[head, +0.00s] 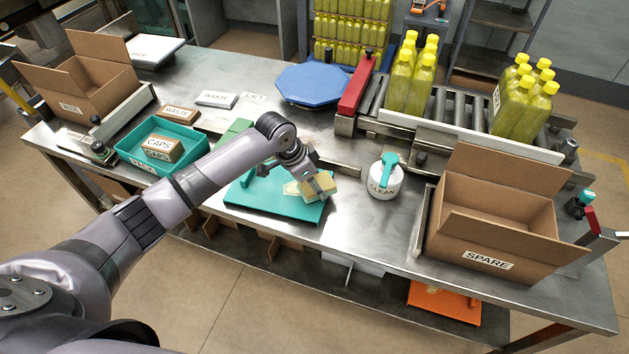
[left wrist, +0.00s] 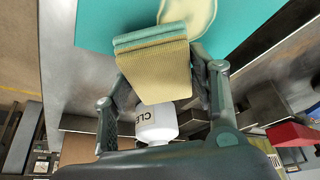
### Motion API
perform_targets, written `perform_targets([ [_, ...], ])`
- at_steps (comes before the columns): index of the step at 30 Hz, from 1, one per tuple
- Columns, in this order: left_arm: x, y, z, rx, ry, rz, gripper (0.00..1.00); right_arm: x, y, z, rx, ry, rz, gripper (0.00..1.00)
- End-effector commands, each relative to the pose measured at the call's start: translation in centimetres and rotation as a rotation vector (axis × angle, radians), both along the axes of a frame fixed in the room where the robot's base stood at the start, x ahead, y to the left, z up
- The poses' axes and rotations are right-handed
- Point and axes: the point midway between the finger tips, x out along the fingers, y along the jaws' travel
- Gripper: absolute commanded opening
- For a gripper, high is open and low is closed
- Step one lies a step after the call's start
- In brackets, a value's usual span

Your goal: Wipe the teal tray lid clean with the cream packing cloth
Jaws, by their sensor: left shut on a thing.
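The teal tray lid (head: 262,203) lies flat near the table's front edge; it also shows in the left wrist view (left wrist: 100,25). A pale cream smear (left wrist: 196,14) marks the lid; in the head view its visible part (head: 291,188) is beside my gripper. My left gripper (head: 312,180) is shut on the cream packing cloth (head: 320,188), a folded pad with a teal band, over the lid's right part. The cloth fills the jaws in the left wrist view (left wrist: 160,80). I cannot tell whether it touches the lid. My right gripper is not in view.
A white CLEAN tub (head: 384,182) with a teal top stands just right of the lid. An open SPARE carton (head: 490,225) is farther right. A teal tray (head: 128,150) holding a CAPS box is left. Yellow bottles (head: 420,85) stand behind by the rollers.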

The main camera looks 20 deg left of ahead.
Motion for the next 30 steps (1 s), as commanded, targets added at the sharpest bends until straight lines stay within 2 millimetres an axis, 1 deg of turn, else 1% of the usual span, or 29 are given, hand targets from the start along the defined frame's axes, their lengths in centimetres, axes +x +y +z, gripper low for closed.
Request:
perform_targets([
  [12, 0.0, 0.0, -0.9, -0.001, 0.001, 0.000, 0.31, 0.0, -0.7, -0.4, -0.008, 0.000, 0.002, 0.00],
  [24, 0.0, 0.0, -1.5, 0.001, 0.001, 0.000, 0.31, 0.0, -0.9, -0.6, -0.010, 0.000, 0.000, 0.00],
  [30, -0.1, 0.8, -1.4, 0.001, 0.002, 0.001, 0.31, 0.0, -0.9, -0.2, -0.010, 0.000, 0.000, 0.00],
])
